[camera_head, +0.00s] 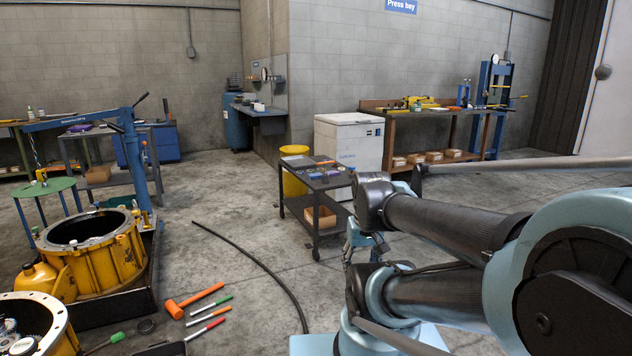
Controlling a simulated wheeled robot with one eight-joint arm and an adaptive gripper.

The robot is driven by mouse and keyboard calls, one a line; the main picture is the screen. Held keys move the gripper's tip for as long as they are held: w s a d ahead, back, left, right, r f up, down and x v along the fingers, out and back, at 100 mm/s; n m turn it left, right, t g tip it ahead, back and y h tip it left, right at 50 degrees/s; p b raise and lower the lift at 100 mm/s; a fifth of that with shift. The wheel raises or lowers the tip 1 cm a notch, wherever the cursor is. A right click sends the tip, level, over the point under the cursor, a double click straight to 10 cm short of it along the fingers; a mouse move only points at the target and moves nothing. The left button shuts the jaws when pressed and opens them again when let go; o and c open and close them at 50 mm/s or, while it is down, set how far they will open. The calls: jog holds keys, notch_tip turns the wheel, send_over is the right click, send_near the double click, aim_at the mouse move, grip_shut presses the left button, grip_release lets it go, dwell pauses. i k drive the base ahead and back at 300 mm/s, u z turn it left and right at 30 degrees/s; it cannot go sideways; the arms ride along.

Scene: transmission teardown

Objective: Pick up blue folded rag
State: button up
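Small blue items (314,174) lie on the top of a dark two-shelf cart (296,190) in the middle of the view. They are too small for me to tell whether one is a folded blue rag. My arm fills the right side of the view, folded, with its near joints in front of the floor right of the cart. Dark and teal parts at the arm's left end may belong to my gripper, but its fingers are not clear. I cannot tell whether it is open or shut.
An orange mallet (195,299) and several coloured-handled tools lie on the floor at lower left, near yellow housings (108,255). A black hose (258,262) crosses the floor. A white chest (348,143) and yellow bin (293,184) stand behind the cart.

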aim_at(317, 175)
jog(key=u, duration=0.1)
jog(key=i, duration=1.7)
jog(key=z, duration=0.35)
jog(key=i, duration=1.55)
jog(key=z, duration=0.2)
